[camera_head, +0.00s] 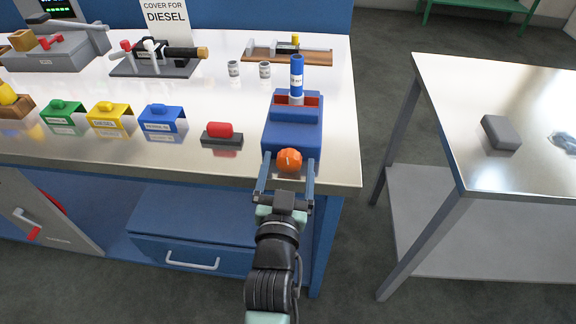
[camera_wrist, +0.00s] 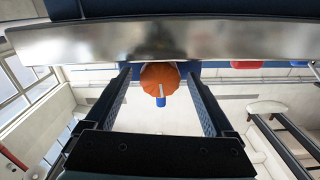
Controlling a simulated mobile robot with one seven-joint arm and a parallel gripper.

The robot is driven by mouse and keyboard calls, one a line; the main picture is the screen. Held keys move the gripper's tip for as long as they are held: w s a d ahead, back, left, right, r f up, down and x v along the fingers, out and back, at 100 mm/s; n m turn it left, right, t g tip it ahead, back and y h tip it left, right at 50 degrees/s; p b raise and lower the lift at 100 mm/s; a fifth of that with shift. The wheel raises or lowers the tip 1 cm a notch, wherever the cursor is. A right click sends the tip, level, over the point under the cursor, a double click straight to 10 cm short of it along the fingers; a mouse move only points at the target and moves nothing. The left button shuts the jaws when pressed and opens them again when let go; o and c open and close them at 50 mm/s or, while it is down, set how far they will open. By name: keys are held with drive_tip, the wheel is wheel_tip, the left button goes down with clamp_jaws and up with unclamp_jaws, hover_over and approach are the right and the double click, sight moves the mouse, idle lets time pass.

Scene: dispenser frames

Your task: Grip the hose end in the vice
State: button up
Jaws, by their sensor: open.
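The blue vice (camera_head: 292,133) stands at the bench's front right corner, with red jaw faces (camera_head: 283,100) on top. The hose end (camera_head: 297,75), a blue cylinder with a white label and grey lower part, stands upright between the jaws; I cannot tell whether they touch it. An orange knob (camera_head: 289,160) is on the vice's front. My gripper (camera_head: 288,168) is open, one finger on each side of the knob.
A red-topped block (camera_head: 220,131) and blue, yellow and green covers stand left of the vice. Two small cans (camera_head: 264,70) and a wooden board (camera_head: 260,54) are behind. A side table (camera_head: 530,170) with a grey block (camera_head: 500,132) stands right, across a gap.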

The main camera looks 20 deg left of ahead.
drive_tip(key=c, duration=1.4)
drive_tip(key=shift+m+b, duration=0.45)
drive_tip(key=shift+m, duration=0.35)
drive_tip(key=o, duration=1.4)
drive_tip(key=shift+s, duration=0.1)
drive_tip(key=v, duration=1.2)
drive_tip(key=shift+s, duration=0.4)
drive_tip(key=shift+d+r, duration=0.1)
drive_tip(key=shift+d, duration=0.05)
